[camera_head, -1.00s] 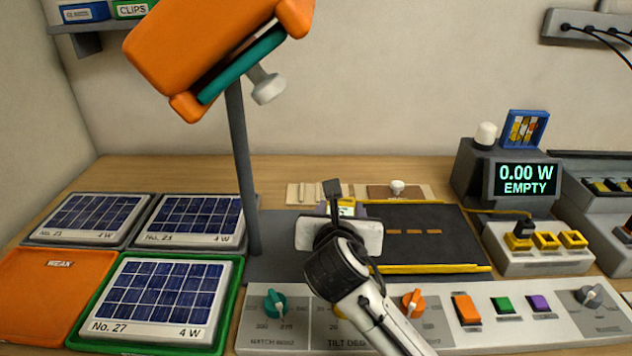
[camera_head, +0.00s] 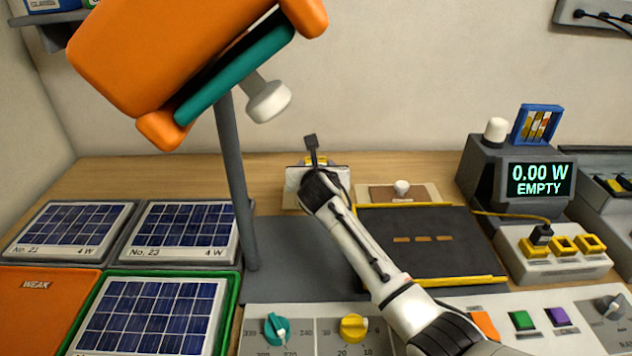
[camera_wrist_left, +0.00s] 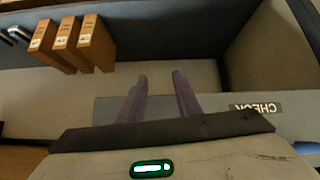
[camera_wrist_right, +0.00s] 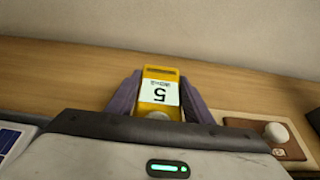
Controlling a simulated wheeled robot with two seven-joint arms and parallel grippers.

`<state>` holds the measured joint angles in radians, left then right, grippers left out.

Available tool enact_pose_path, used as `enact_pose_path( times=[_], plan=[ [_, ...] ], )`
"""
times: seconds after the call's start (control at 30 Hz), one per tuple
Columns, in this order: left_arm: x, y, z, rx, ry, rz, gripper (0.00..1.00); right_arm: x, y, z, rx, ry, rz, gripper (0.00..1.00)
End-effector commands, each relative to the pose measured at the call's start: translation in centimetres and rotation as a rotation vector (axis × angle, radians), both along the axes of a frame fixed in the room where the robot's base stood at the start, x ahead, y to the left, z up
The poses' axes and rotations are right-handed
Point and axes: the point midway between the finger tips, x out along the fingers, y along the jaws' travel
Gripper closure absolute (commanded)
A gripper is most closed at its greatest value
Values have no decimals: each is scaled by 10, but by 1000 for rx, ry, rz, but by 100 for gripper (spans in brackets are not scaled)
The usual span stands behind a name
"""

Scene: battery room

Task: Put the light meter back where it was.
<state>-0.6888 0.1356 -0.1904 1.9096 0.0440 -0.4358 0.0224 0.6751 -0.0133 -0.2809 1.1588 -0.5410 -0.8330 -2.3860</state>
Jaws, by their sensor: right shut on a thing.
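The light meter (camera_wrist_right: 159,92) is yellow, with a white face reading 5 and a pale round part at its near end. In the right wrist view it sits between the two purple fingers of my right gripper (camera_wrist_right: 160,85), which is shut on it. In the head view my right gripper (camera_head: 318,165) is over the back of the bench and hides most of the meter. Whether the meter touches the board or bench cannot be told. My left gripper (camera_wrist_left: 160,85) is open and empty, seen only in the left wrist view.
A brown pad with a white knob (camera_head: 402,187) lies just right of my right gripper. A grey post (camera_head: 233,185) carrying an orange lamp (camera_head: 165,60) stands to the left. A dark panel bed (camera_head: 430,240) lies in front. Brown boxes (camera_wrist_left: 75,43) stand near my left gripper.

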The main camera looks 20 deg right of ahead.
Motion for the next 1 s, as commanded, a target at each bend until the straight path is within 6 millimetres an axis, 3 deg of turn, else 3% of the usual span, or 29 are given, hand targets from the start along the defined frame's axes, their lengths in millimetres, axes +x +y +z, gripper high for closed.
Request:
enact_pose_path(
  times=[0.3, 0.67, 0.7, 0.8, 1.0],
  plan=[
    [0, 0, -8, 0, 2, 0, 69, 0, 1, -37, 1, 1, 1, 83],
    [0, 0, -8, 0, 2, 0, 69, 0, 0, -40, -2, -1, 1, 83],
    [0, 0, -8, 0, 2, 0, 69, 0, 0, -41, -1, 0, 0, 50],
    [0, 0, -8, 0, 1, 0, 69, 0, 0, -41, -1, 0, 0, 35],
    [1, 0, -7, 0, -1, 0, 69, 0, 0, -41, -1, 0, 0, 35]
  ],
)
